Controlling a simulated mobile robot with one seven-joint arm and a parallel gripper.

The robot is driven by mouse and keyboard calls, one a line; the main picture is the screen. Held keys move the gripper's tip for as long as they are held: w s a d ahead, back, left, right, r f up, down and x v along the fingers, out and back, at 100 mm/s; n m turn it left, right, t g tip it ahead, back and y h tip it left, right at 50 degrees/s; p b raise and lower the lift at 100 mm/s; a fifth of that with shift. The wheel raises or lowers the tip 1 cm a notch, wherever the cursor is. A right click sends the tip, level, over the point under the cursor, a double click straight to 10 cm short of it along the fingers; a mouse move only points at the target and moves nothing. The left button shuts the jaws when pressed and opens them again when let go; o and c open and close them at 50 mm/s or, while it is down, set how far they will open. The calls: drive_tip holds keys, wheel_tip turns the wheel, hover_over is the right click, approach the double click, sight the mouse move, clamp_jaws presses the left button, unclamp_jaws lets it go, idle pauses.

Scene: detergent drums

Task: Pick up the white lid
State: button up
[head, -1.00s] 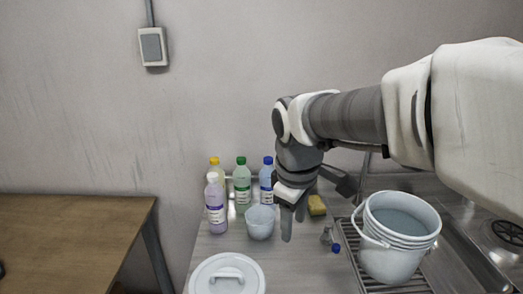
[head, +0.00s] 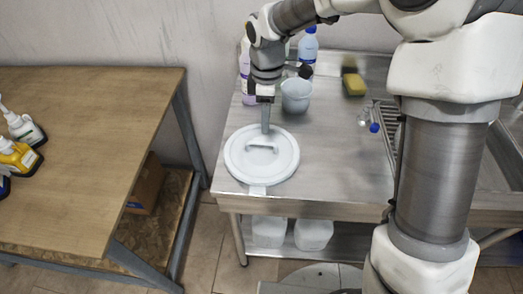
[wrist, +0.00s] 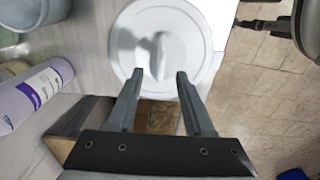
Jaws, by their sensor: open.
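The white lid (head: 258,164) is round with a raised bar handle (head: 262,146). It lies flat at the front left corner of the steel counter. In the wrist view the lid (wrist: 191,30) shows beyond the fingers, with its handle (wrist: 161,55) between the lines of the two fingertips. My gripper (head: 266,128) points down over the lid's far part, close to the handle. In the wrist view my gripper (wrist: 156,76) is open, with nothing between its fingers. The head view does not show clearly how high the fingertips are above the lid.
A blue-capped bottle (head: 308,47) and a yellow sponge (head: 353,83) are farther back. A wooden table (head: 95,150) stands left across a gap. The counter (head: 335,165) right of the lid is clear.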

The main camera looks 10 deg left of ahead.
sight(261, 143)
wheel_tip(261, 143, down, 4)
drive_tip(key=shift+f, duration=0.2)
drive_tip(key=f, duration=0.2)
drive_tip(key=a+f, duration=0.1)
drive_tip(key=f, duration=0.1)
drive_tip(key=shift+s+f+b, duration=0.1)
drive_tip(key=shift+s+b, duration=0.15)
drive_tip(key=shift+b, duration=0.15)
drive_tip(key=shift+f, duration=0.5)
clamp_jaws()
